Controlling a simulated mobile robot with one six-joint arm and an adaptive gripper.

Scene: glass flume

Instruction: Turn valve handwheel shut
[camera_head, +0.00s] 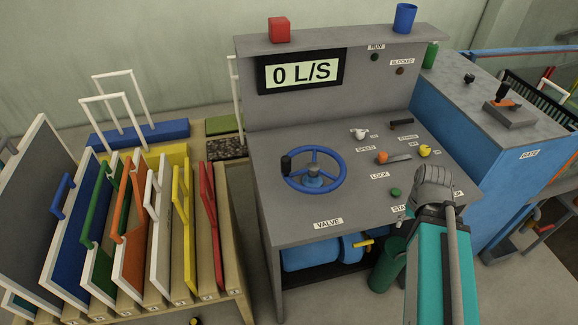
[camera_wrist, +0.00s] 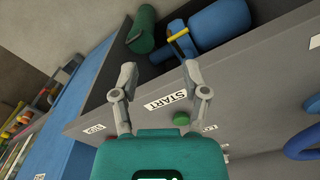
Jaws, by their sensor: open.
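The valve handwheel (camera_head: 342,172) is a blue spoked wheel with a dark knob (camera_head: 286,164) on its left rim. It lies on the grey console top, above the VALVE label (camera_head: 328,223). Part of its blue rim shows at the right edge of the wrist view (camera_wrist: 302,150).
A display (camera_head: 301,73) reads 0 L/S. A green button (camera_head: 396,192), an orange knob (camera_head: 382,157) and a yellow knob (camera_head: 425,151) stand right of the wheel. A rack of coloured panels (camera_head: 130,230) is at left. Bare console top surrounds the wheel.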

